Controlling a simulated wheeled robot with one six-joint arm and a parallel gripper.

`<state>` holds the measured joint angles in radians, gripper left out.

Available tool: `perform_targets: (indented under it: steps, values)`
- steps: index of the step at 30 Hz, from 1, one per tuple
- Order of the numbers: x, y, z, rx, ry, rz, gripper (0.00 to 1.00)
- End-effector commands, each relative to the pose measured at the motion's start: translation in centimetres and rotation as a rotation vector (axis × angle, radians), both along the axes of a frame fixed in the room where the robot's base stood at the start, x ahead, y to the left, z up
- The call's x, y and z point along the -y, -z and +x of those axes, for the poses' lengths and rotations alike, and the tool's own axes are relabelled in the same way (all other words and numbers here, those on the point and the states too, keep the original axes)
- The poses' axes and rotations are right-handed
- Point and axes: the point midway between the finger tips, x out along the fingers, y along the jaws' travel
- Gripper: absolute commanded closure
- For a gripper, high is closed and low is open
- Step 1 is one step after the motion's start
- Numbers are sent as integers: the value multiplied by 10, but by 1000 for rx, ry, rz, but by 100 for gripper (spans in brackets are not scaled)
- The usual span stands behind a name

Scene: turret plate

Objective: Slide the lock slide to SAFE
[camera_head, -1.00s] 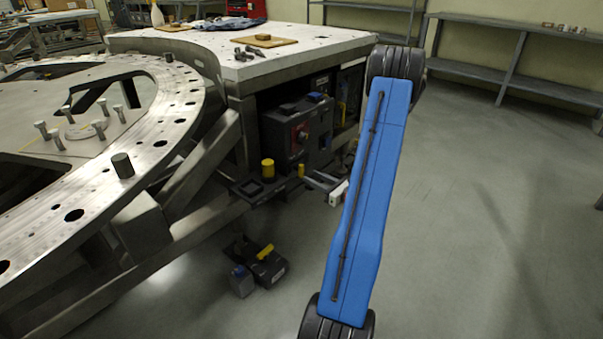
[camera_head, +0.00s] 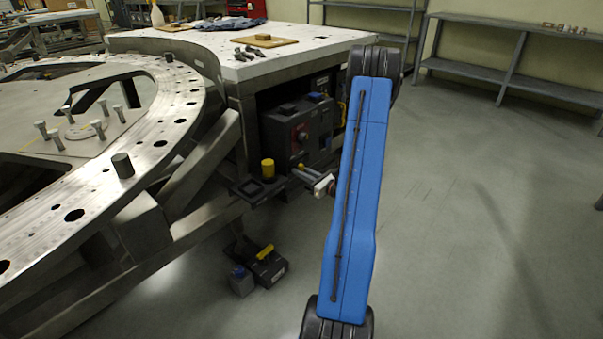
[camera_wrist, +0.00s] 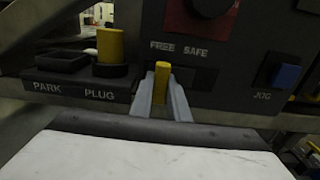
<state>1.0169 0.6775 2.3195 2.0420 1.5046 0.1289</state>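The lock slide is a yellow upright handle (camera_wrist: 162,82) in the wrist view, below the word FREE and left of SAFE on a dark panel (camera_wrist: 215,85). My gripper (camera_wrist: 161,92) has its two grey fingers on either side of the handle. They look open around it, with no clear grip; contact is hard to judge. In the head view my gripper (camera_head: 308,177) reaches left to the panel below the dark control box (camera_head: 297,130). The handle is small there and partly covered by my gripper.
A yellow park plug (camera_wrist: 110,45) stands left of the handle, beside an empty square socket (camera_wrist: 62,62). A blue JOG button (camera_wrist: 287,76) is to the right and a red-and-dark knob (camera_wrist: 205,8) above. A steel ring frame (camera_head: 180,120) lies left. Floor at right is clear.

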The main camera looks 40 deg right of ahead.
Motion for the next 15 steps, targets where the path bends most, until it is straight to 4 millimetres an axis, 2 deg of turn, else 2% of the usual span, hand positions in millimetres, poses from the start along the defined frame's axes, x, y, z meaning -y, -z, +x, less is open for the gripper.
perform_targets:
  steps: [8,15]
  values:
    - [5,0,0,0,1,0,100]
    - [41,0,3,2,1,-2,100]
